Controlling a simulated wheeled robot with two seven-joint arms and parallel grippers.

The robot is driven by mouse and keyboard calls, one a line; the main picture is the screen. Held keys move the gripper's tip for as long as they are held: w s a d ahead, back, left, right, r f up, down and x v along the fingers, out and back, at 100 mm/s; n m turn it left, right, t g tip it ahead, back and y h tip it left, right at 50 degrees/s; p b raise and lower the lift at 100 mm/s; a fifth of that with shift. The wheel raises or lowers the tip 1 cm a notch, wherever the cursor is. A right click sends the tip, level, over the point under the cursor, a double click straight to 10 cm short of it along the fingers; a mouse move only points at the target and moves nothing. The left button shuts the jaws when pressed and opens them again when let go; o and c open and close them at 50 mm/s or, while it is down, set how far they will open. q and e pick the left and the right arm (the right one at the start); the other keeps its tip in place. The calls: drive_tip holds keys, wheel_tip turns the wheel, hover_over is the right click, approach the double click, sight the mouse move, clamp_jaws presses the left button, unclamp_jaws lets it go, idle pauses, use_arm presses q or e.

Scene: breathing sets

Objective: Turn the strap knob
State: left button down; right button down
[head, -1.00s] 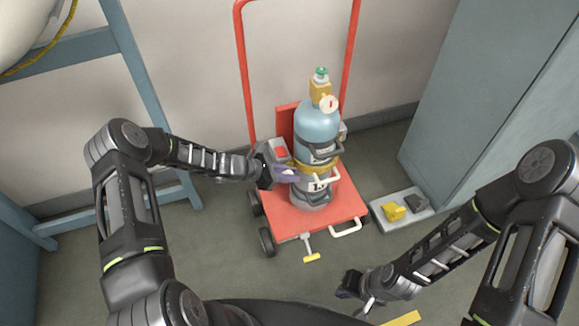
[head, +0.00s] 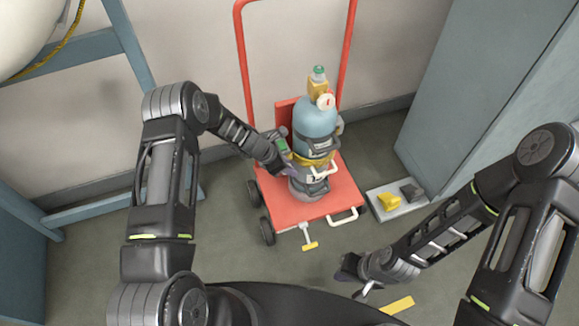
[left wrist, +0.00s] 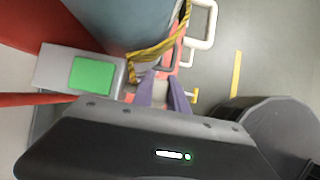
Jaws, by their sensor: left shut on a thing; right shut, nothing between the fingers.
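A blue gas cylinder (head: 316,122) stands upright on a red cart (head: 300,207), with a yellow-and-black strap (head: 308,160) around its lower part. A grey box with a green indicator (head: 280,146) sits left of the cylinder; the green panel also shows in the left wrist view (left wrist: 91,77). My left gripper (head: 293,170) is at the strap on the cylinder's front left side, its purple fingers (left wrist: 166,92) shut on a small part, which I take to be the strap knob. The fingers mostly hide it. My right gripper (head: 345,276) is shut and empty above the floor, at lower right.
A white handle (head: 326,169) stands out at the cylinder's front. A blue cabinet (head: 477,90) stands at right. Floor is clear before the cart.

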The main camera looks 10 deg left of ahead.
use_arm(q)
drive_tip(key=c, duration=1.3)
unclamp_jaws()
drive_tip(key=v, duration=0.7)
drive_tip(key=shift+a+r+p, duration=0.2)
drive_tip(key=shift+r+p, duration=0.1)
drive_tip(key=shift+r, duration=0.05)
